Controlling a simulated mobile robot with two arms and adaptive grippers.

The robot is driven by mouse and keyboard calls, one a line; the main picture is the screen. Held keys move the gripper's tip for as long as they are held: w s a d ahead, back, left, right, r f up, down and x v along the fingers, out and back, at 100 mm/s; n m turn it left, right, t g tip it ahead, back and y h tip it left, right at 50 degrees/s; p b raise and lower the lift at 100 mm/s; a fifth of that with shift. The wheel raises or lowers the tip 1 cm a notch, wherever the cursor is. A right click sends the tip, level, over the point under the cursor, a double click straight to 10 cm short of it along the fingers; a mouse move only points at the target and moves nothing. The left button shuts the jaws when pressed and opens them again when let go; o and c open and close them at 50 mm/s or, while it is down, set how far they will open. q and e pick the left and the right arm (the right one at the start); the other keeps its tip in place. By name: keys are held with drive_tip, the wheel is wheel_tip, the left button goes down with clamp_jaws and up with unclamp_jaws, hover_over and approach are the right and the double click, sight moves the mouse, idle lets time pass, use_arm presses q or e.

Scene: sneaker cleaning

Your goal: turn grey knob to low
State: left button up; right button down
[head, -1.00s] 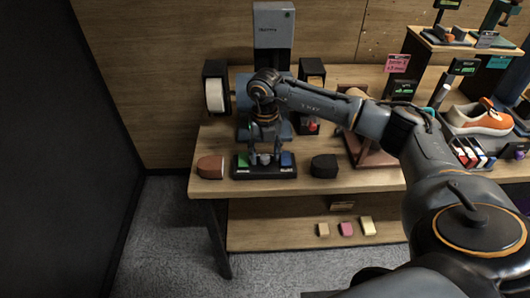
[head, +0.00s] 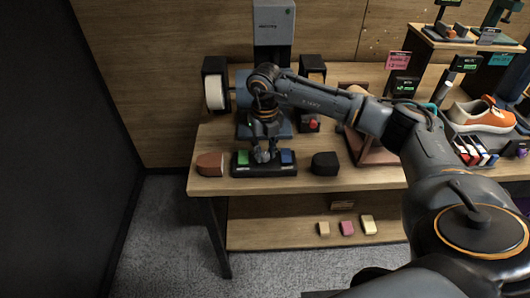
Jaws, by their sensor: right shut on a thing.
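My right gripper (head: 264,153) reaches down over the panel from above and is shut on the grey knob. The fingers partly hide the knob, and its setting cannot be read. Small labels on the panel's front are too small to read. My left gripper is not in view.
A red button (head: 313,124) and an orange sneaker (head: 482,116) are to the right.

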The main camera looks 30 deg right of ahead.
sight(264, 154)
drive_tip(key=n+b, duration=0.2)
drive_tip(key=n, duration=0.4)
drive_tip(key=shift+f+b, duration=0.1)
drive_tip(key=shift+b, duration=0.3)
drive_tip(key=n+b, duration=0.1)
drive_tip(key=n, duration=0.4)
drive_tip(key=shift+b, duration=0.35)
drive_tip(key=shift+n, duration=0.3)
drive_tip(key=c, duration=1)
unclamp_jaws()
drive_tip(key=shift+c, duration=0.2)
wheel_tip(264, 154, up, 12)
drive_tip(key=shift+a, duration=0.1)
